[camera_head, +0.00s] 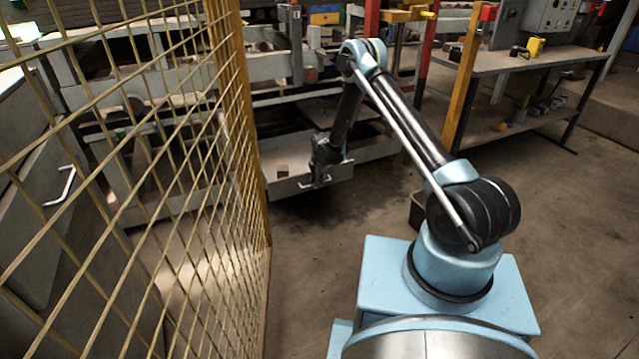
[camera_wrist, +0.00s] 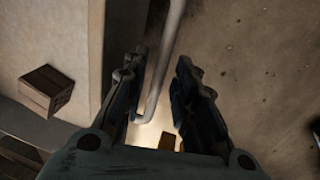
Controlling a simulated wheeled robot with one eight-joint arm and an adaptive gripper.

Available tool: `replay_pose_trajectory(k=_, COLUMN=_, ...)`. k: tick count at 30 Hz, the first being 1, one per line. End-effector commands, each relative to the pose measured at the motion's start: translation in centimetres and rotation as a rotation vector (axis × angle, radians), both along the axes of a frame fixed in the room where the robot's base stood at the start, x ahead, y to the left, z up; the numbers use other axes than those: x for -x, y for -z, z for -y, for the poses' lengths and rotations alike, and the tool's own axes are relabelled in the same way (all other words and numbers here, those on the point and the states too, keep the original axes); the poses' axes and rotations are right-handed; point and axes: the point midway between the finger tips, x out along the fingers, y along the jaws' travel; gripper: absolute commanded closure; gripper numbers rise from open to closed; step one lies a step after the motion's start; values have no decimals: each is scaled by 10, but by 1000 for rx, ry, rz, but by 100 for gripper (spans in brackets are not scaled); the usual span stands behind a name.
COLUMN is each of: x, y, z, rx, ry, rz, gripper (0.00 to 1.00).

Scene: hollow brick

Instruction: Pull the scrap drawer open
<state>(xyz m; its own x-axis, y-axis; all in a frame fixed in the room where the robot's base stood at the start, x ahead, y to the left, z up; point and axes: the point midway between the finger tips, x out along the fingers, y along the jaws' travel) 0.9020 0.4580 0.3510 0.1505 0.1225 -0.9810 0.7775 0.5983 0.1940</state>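The scrap drawer (camera_head: 290,188) is a low grey tray at the foot of the machine frame in the head view. Its pale wall (camera_wrist: 112,35) also shows in the wrist view. A light bar handle (camera_wrist: 174,35) runs along the outside of that wall. My gripper (camera_head: 320,178) is at the drawer front. In the wrist view my gripper (camera_wrist: 162,80) is open, with one dark finger on each side of the handle. The finger on the drawer side lies between the wall and the bar. I cannot tell whether either finger touches the bar.
A small brown block (camera_head: 283,170) lies inside the drawer, and it also shows in the wrist view (camera_wrist: 45,90). Another brown piece (camera_wrist: 167,141) shows low between the fingers. A yellow mesh fence (camera_head: 240,130) stands close on the left. The floor (camera_head: 310,250) before the drawer is clear.

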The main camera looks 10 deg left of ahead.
Motion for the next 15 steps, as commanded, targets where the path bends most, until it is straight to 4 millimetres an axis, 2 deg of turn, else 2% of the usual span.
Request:
replay_pose_trajectory(k=10, x=-4, y=-2, z=6, rx=3, ry=7, rz=2, gripper=69)
replay_pose_trajectory(k=15, x=-3, y=-14, z=9, rx=4, ry=8, rz=3, gripper=69)
